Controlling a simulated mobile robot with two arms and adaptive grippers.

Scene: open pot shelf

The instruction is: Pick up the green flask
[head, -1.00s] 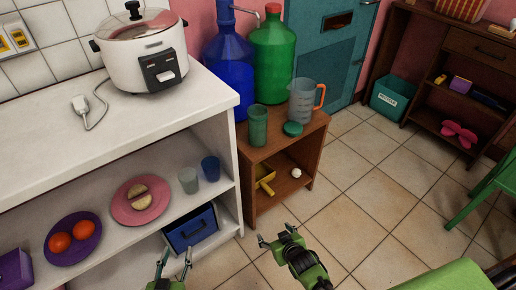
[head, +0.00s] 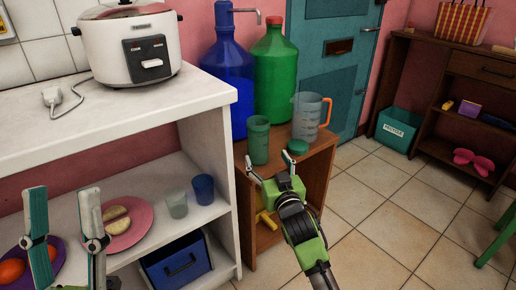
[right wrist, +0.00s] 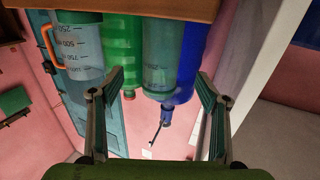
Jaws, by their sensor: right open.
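The green flask (head: 258,140), a translucent green cylinder, stands upright on top of the brown wooden shelf unit, in front of the big bottles. It also shows in the inverted right wrist view (right wrist: 161,55), between the lines of the two fingers. My right gripper (head: 268,160) is open and empty just in front of the flask, with its fingers pointing towards it. I see no contact. My left gripper (head: 64,215) is open and empty at the lower left, in front of the white shelf.
The blue bottle (head: 230,80) and green bottle (head: 274,75) stand behind the flask. A measuring jug (head: 307,115) and a green lid (head: 297,146) are to its right. The white counter (head: 150,115) rises on the left. The tiled floor (head: 390,215) is open at right.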

